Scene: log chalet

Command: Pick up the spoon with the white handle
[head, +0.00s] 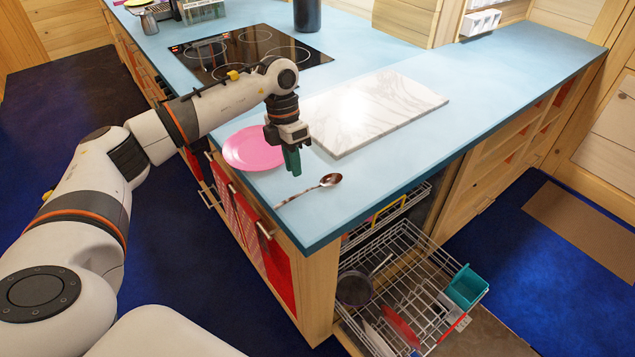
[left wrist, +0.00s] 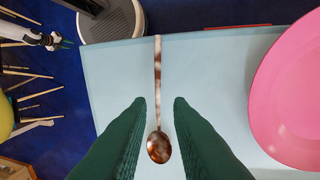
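A spoon (head: 329,180) lies on the blue counter (head: 352,190) near its front corner. In the left wrist view the spoon (left wrist: 158,146) has a shiny brownish metal bowl and a thin handle that looks metallic with pale and brown patches, not plainly white. The handle runs to the counter edge. My left gripper (head: 292,168) points down above the counter, close to the spoon. In the left wrist view its green fingers (left wrist: 159,104) are apart, with the spoon's neck and bowl lined up in the gap; nothing is gripped.
A pink plate (head: 252,149) lies just beside my left gripper. A white marble board (head: 375,108) lies behind it, with a black cooktop (head: 250,52) further back. Below the counter, an open dishwasher rack (head: 405,285) holds dishes. The counter right of the spoon is clear.

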